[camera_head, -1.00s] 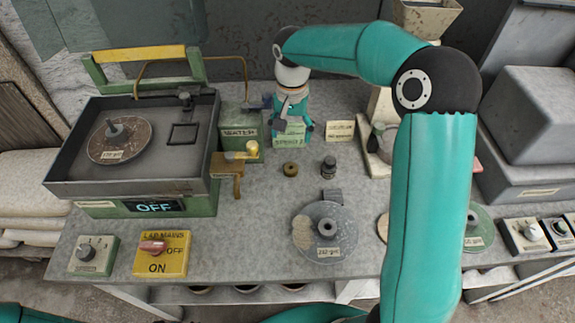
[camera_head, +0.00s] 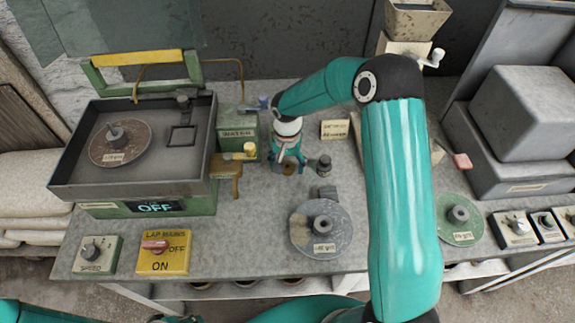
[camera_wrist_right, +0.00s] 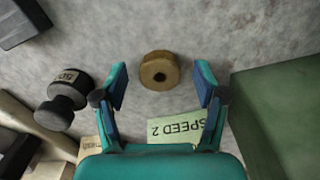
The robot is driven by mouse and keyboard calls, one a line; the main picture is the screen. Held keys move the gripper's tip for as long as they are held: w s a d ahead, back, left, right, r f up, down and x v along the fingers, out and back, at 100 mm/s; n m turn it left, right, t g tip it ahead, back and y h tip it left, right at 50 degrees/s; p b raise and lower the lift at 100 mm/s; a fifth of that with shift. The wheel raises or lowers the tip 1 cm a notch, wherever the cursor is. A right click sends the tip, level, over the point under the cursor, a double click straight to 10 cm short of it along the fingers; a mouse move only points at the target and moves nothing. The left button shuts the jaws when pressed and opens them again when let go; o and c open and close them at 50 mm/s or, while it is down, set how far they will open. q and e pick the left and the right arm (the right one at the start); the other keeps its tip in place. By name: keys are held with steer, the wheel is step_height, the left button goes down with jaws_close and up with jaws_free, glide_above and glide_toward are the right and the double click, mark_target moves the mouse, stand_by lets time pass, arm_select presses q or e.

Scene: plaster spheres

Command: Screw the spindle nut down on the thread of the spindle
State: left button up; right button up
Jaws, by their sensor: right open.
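The spindle nut (camera_wrist_right: 159,71) is a brown, brass-like ring with a dark central hole, lying flat on the bench. In the head view the nut (camera_head: 288,169) is partly hidden by my right gripper (camera_head: 286,160). My right gripper (camera_wrist_right: 161,84) is open and empty, with one finger on each side of the nut and clear gaps to it. The spindle (camera_head: 113,131) is a short grey stub in the middle of the rusty disc (camera_head: 126,152), inside the lap machine's pan at the left. Its thread is too small to make out. My left gripper does not show.
A dark knobbed weight (camera_head: 324,165) stands close to the right of the nut. The green water box (camera_head: 237,134) with its yellow-knobbed tap (camera_head: 249,148) stands between nut and pan. The pan's wall (camera_head: 130,188) is raised. A grey disc (camera_head: 306,232) lies at the front.

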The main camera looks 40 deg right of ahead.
steer(key=shift+f, duration=0.15)
steer(key=c, duration=1.3)
jaws_close()
